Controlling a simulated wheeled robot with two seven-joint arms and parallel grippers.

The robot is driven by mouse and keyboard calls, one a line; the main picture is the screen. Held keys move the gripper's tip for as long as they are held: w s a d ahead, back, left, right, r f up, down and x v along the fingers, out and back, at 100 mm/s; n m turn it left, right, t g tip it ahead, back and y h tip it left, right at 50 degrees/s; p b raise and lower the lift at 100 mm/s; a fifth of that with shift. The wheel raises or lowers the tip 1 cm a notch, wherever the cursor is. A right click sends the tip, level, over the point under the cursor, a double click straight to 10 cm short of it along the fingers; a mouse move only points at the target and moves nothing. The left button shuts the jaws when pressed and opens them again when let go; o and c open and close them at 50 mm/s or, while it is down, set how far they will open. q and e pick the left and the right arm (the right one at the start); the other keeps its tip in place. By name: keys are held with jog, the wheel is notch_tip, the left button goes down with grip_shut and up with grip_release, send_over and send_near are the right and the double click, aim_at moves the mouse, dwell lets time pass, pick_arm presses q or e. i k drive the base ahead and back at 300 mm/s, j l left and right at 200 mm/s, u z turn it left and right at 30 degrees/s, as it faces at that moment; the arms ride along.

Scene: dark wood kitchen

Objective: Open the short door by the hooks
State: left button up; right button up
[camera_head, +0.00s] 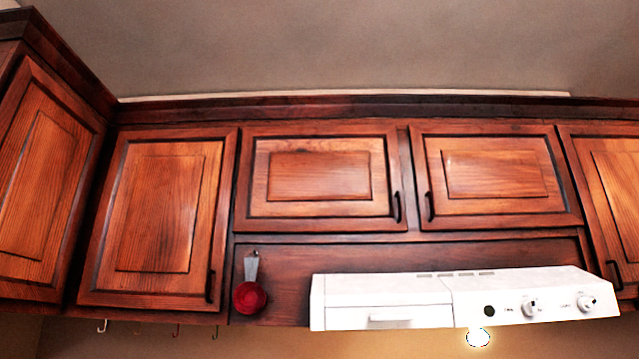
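Two short wooden doors sit side by side above the range hood, and both look shut. The left short door (320,175) has a dark vertical handle (397,207) at its lower right. The right short door (494,174) has its handle (430,206) at its lower left. Small hooks (102,326) hang under the taller cabinet door (160,205) on the left, so the left short door is the nearer of the two to them. Neither of my grippers is in view.
A white range hood (390,300) with knobs juts out below the short doors. A red round scoop (250,297) with a grey handle hangs on the panel to its left. Taller doors stand at the far left (40,185) and far right (615,190).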

aim_at(346, 178)
jog(key=i+l+z, duration=0.1)
jog(key=l, duration=0.3)
jog(key=i+l+z, duration=0.1)
jog(key=i+l, duration=0.15)
jog(key=l, duration=0.15)
jog(key=i+l, duration=0.2)
jog(key=l, duration=0.2)
jog(key=i+l+z, duration=0.15)
jog(key=l, duration=0.25)
jog(key=i+l+z, duration=0.1)
jog(key=i+l, duration=0.2)
